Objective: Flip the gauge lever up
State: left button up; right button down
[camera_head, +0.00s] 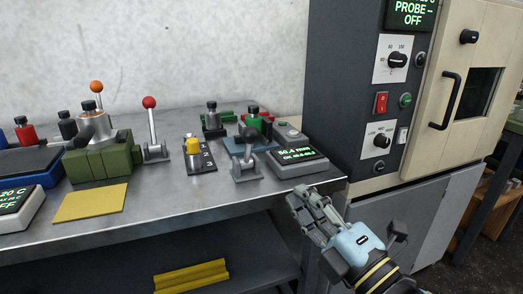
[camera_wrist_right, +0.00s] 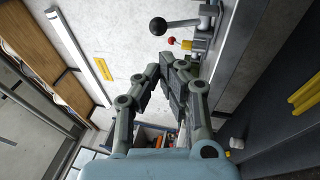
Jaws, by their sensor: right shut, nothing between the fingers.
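The gauge (camera_head: 297,158) is a grey box with a green-lit screen reading 50.4 mm, near the bench's right front corner. Just left of it is a grey lever with a black ball knob (camera_head: 250,135) on a small bracket (camera_head: 246,170). The knob shows above the bracket; the arm's exact tilt is hard to tell. The black knob also shows at the top of the right wrist view (camera_wrist_right: 157,26). My right gripper (camera_head: 303,197) is shut and empty, off the bench's front right edge, apart from the lever. My left gripper is out of view.
A red-knobbed lever (camera_head: 149,103) and a yellow-knobbed switch (camera_head: 194,145) stand left of the gauge lever. A dark cabinet with dials (camera_head: 397,60) rises close on the right. The bench front edge (camera_head: 200,210) lies left of my gripper. A yellow pad (camera_head: 91,203) lies at left.

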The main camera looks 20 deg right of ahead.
aim_at(257, 131)
jog(key=p+x, duration=0.2)
jog(key=x, duration=1.1)
jog(key=shift+w+a+r, duration=0.1)
jog(key=shift+w+r, duration=0.1)
jog(key=shift+w, duration=0.15)
jog(key=w+r+g+p, duration=0.2)
jog(key=p, duration=0.8)
jog(key=shift+r+m+h+p, duration=0.25)
jog(key=shift+m+h+p, duration=0.05)
jog(key=shift+p, duration=0.05)
jog(key=shift+w+r+g+p, duration=0.1)
jog(key=shift+w+g+p, duration=0.3)
jog(key=shift+p, duration=0.6)
jog(key=shift+w+r+p, duration=0.2)
jog(key=shift+w+p, duration=0.2)
jog(key=shift+w, duration=0.2)
jog(key=shift+w+r, duration=0.1)
jog(key=shift+w, duration=0.3)
jog(key=shift+d+r+b+x, duration=0.1)
jog(key=shift+d+b+x, duration=0.1)
jog(key=shift+x, duration=0.5)
jog(key=shift+d+r+b+x, duration=0.1)
jog(key=shift+b+x, duration=0.05)
jog(key=shift+x, duration=0.6)
jog(key=shift+d+r+b+x, duration=0.1)
jog(key=shift+b+x, duration=0.1)
jog(key=shift+x, duration=0.5)
jog(key=shift+w, duration=0.15)
